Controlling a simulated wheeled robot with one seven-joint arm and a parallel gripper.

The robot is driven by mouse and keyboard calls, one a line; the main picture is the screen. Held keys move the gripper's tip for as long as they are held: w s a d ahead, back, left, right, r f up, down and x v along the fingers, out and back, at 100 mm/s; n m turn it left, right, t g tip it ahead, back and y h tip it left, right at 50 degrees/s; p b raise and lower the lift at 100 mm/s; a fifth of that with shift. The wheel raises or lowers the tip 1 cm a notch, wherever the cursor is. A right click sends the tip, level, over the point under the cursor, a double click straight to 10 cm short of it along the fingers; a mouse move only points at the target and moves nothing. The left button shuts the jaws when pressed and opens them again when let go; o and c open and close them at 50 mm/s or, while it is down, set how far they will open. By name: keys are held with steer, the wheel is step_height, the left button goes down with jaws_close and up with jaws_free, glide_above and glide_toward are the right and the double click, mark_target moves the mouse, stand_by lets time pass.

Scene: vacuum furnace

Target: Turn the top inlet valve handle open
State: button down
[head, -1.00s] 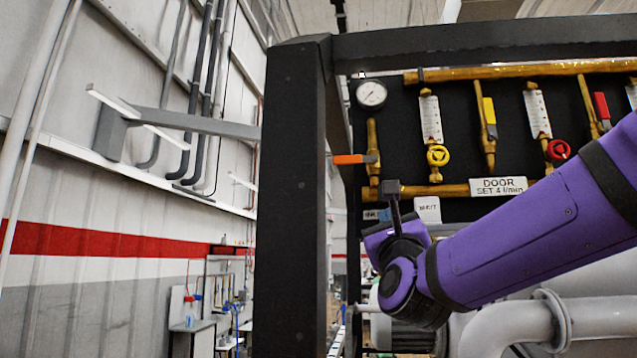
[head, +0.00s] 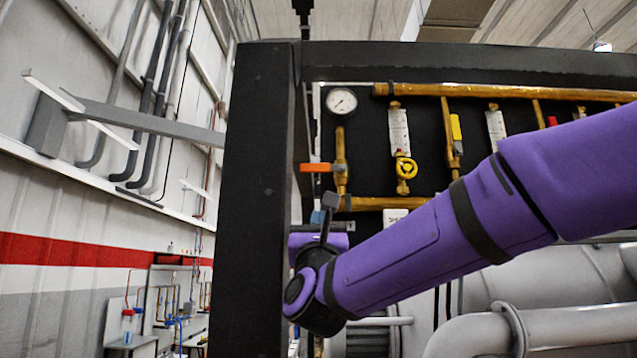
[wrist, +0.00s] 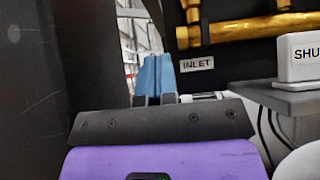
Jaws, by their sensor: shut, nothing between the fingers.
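The inlet valve's orange handle (head: 317,167) lies level in the head view. It points left from a vertical brass valve body (head: 341,165) on the black panel, across that pipe. My gripper is below the handle and apart from it; only its blue fingertips (head: 318,216) show there, behind my wrist. In the wrist view the two blue fingers (wrist: 155,76) are side by side, shut and empty. An INLET label (wrist: 197,64) and brass pipe (wrist: 250,30) are ahead to the right. The orange handle is not in the wrist view.
A thick black frame post (head: 258,200) stands just left of my gripper and the handle. A sign on a grey ledge (wrist: 290,98) sits right of the fingers.

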steer(key=w+r, duration=0.5)
steer(key=r, duration=0.4)
steer(key=shift+w+d+r, duration=0.15)
steer(key=shift+w+r, duration=0.15)
steer(key=shift+w, duration=0.05)
steer(key=shift+a+r, duration=0.25)
steer(key=shift+r, duration=0.1)
steer(key=v, duration=1.1)
